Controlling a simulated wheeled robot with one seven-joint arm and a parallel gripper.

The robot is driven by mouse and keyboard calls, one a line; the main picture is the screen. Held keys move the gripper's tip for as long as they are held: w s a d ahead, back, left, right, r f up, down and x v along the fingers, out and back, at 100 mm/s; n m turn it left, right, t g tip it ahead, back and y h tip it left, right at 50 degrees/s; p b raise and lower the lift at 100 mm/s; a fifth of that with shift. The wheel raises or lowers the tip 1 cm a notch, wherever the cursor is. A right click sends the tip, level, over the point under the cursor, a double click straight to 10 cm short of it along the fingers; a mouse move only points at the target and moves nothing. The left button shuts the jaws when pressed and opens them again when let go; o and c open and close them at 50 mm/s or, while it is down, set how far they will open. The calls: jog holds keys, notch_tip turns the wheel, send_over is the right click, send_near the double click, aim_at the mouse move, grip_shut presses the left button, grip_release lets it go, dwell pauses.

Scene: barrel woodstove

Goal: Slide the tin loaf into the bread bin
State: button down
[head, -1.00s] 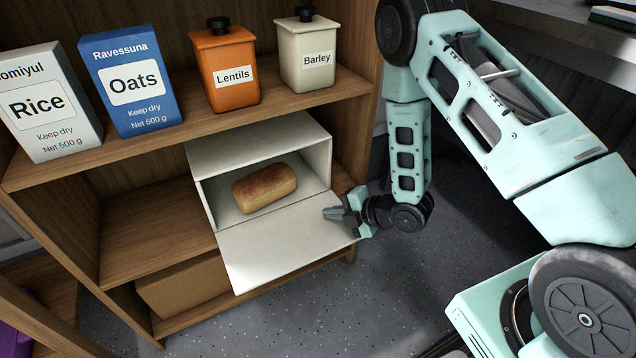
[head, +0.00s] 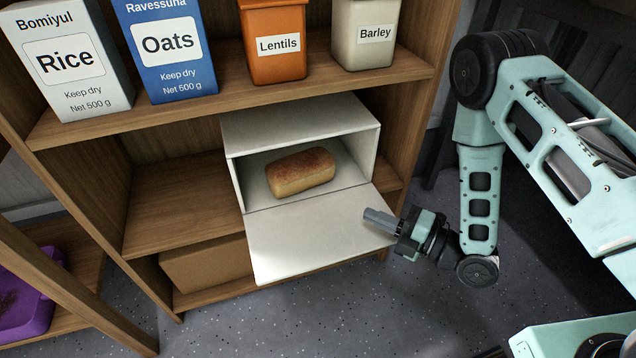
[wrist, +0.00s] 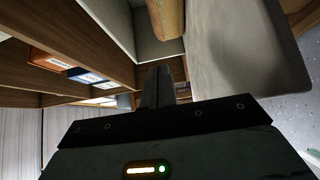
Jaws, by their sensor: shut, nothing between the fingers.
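The tin loaf (head: 300,172) is a brown-topped loaf lying in the mouth of the bread bin, long side across the opening. The bread bin (head: 302,128) is a cream box on the middle shelf with its front flap (head: 318,243) folded down and open. My gripper (head: 378,219) is shut and empty, just over the right edge of the flap, to the right of and in front of the loaf, apart from it. In the wrist view the shut fingers (wrist: 158,86) point towards the bin, with the loaf (wrist: 166,18) beyond them at the top.
The shelf above holds a Rice box (head: 68,62), an Oats box (head: 168,45), a Lentils tin (head: 276,42) and a Barley tin (head: 366,36). A cardboard box (head: 205,263) sits below. A purple tub (head: 22,300) stands at lower left. Floor to the right is open.

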jog(key=b, duration=0.3)
send_near(311, 172)
jog(key=a, duration=0.2)
jog(key=s+a, duration=0.2)
jog(key=a, duration=0.1)
jog(key=shift+a, duration=0.3)
jog(key=w, duration=0.1)
jog(key=w+a, duration=0.1)
jog(key=w, duration=0.1)
jog(key=shift+w+a+b, duration=0.1)
jog(key=shift+a+b, duration=0.05)
jog(key=shift+b, duration=0.15)
jog(key=shift+w+a, duration=0.1)
jog(key=shift+w, duration=0.45)
jog(key=shift+w+a+b, duration=0.25)
jog(key=shift+w+b, duration=0.2)
jog(key=shift+w, duration=0.9)
jog(key=shift+s, duration=0.2)
